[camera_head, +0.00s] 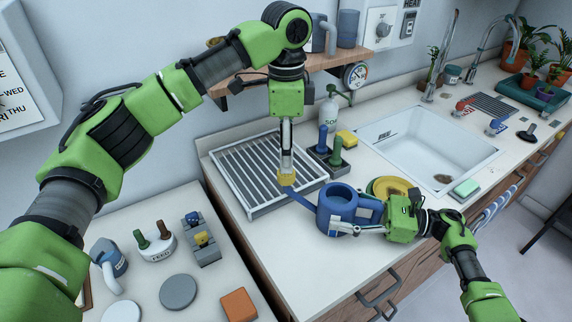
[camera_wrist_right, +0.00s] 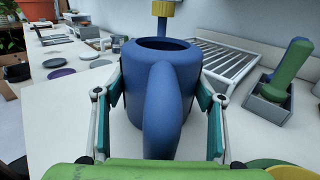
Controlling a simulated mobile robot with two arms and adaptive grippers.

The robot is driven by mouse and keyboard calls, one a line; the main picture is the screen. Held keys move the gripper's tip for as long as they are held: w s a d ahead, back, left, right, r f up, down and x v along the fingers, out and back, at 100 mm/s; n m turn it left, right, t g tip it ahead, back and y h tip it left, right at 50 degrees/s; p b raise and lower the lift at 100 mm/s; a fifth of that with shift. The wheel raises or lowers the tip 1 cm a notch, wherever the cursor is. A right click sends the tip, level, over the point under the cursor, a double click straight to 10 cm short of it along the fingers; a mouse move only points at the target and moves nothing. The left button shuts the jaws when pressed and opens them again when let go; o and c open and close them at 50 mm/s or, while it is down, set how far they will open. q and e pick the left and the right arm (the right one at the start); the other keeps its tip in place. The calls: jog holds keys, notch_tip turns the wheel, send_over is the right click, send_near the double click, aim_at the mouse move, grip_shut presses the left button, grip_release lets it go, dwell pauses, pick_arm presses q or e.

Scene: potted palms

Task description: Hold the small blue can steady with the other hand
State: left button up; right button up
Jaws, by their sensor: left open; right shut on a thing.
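The small blue can (camera_head: 337,222) stands upright on the counter, its spout rising left to a yellow rose (camera_head: 287,180). In the right wrist view the can (camera_wrist_right: 182,115) fills the middle, its handle toward the camera and its top open. My right gripper (camera_head: 343,227) is shut on the can from the right, one finger on each side of its body in the wrist view. My left gripper (camera_head: 286,165) points down from above with its fingertips at the yellow rose. It is open; whether it touches the rose cannot be told.
A metal drying rack (camera_head: 262,168) lies left of the can, with a grey holder (camera_head: 328,164) of green and blue handles behind. A yellow disc (camera_head: 380,187) lies close to my right gripper. The sink (camera_head: 425,140) is further right. A side table (camera_head: 215,270) with several items stands at left.

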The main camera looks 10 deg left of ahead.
pick_arm(q)
notch_tip(320, 180, up, 6)
jog(key=shift+r, duration=0.15)
pick_arm(e)
jog(key=o, duration=2.3)
jog(key=shift+d, duration=0.1)
jog(key=d, duration=1.1)
jog(key=shift+d, duration=0.45)
